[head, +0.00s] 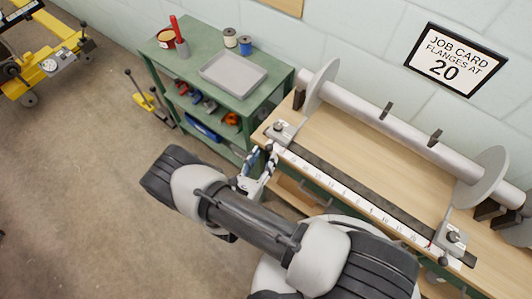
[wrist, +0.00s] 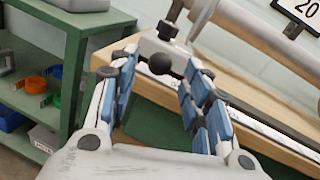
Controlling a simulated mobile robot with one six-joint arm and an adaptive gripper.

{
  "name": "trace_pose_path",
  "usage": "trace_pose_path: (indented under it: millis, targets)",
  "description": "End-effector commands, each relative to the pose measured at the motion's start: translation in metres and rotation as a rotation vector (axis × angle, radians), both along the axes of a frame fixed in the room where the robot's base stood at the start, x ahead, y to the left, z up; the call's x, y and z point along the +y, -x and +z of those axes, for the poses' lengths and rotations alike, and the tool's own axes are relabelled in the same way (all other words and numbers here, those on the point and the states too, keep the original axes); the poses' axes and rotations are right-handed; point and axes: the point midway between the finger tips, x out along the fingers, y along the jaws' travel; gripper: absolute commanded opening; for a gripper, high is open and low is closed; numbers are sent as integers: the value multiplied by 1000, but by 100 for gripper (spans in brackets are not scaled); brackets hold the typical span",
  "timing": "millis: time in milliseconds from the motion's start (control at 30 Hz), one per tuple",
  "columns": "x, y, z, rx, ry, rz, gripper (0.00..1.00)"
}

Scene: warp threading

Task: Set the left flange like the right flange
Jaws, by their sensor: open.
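The left flange (head: 318,86) is a pale disc at the left end of a grey beam roller (head: 390,125). The right flange (head: 483,177) is a similar disc near the roller's right end. A metal slide block (head: 284,131) sits below the left flange, at the left end of a white scale (head: 345,190); another block (head: 452,238) is at the right end. My gripper (head: 262,168) is open beside the left block. In the wrist view, a black ball knob (wrist: 160,64) on the left block (wrist: 163,45) appears between my parted fingers; contact cannot be told.
A job card (head: 443,60) on the wall reads "FLANGES AT 20". A green shelf cart (head: 160,70) with a grey tray (head: 233,73) stands left of the wooden bench (head: 345,145). Open floor lies left of my arm.

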Motion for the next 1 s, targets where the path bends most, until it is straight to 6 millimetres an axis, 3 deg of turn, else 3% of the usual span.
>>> trace_pose_path:
  millis: [200, 533, 1000]
  targets:
    - [-9, -18, 0, -1, 1, -1, 44]
    - [-10, -21, 0, -1, 0, 1, 44]
    - [-10, -21, 0, -1, 0, 1, 13]
